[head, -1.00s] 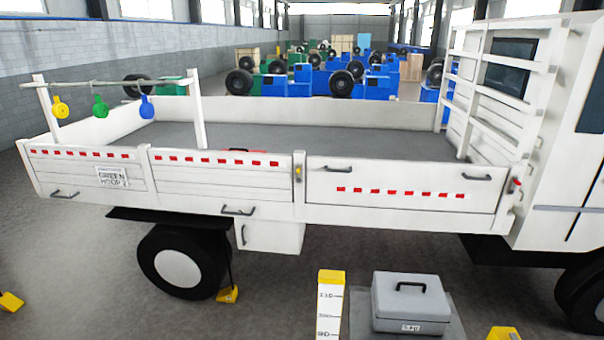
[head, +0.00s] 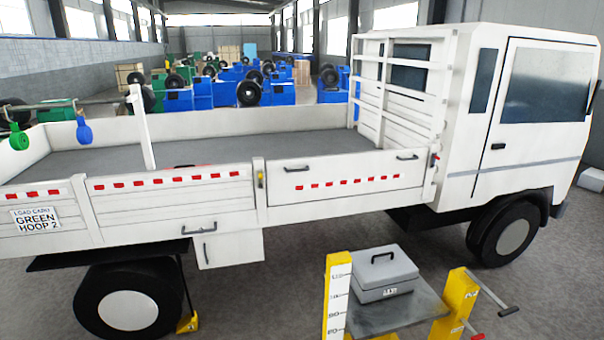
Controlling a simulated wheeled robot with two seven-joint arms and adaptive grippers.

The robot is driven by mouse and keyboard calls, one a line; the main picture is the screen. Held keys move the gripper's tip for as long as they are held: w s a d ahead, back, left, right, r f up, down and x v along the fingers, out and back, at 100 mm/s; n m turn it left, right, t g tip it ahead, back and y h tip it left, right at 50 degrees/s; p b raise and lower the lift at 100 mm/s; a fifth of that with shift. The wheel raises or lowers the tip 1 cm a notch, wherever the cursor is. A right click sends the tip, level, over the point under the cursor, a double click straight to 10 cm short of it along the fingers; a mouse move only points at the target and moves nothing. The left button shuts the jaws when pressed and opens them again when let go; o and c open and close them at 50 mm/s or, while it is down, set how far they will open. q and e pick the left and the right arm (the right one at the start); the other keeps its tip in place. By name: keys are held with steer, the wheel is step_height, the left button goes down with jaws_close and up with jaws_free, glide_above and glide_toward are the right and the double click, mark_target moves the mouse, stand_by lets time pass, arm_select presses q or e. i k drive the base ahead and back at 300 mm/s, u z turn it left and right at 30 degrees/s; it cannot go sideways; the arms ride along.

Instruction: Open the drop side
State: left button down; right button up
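The white truck's drop side (head: 346,181) is the panel nearest the cab, with a row of red marks and dark handles. It stands upright and looks closed. A yellow latch (head: 261,179) sits on the post at its left end. A red-tipped latch (head: 433,159) sits on the post at its right end, by the cab. A dark handle (head: 407,157) is near its top right corner, and another handle (head: 296,168) is near its top left. Neither of my grippers shows in the head view.
A grey case (head: 384,274) rests on a low platform (head: 398,308) between yellow posts, in front of the drop side. A marked yellow-and-white post (head: 338,296) stands at its left. A grey bar sticks out at the right. Open floor lies left of the platform.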

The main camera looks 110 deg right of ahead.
mark_target(307, 179)
steer(key=z, duration=3.6)
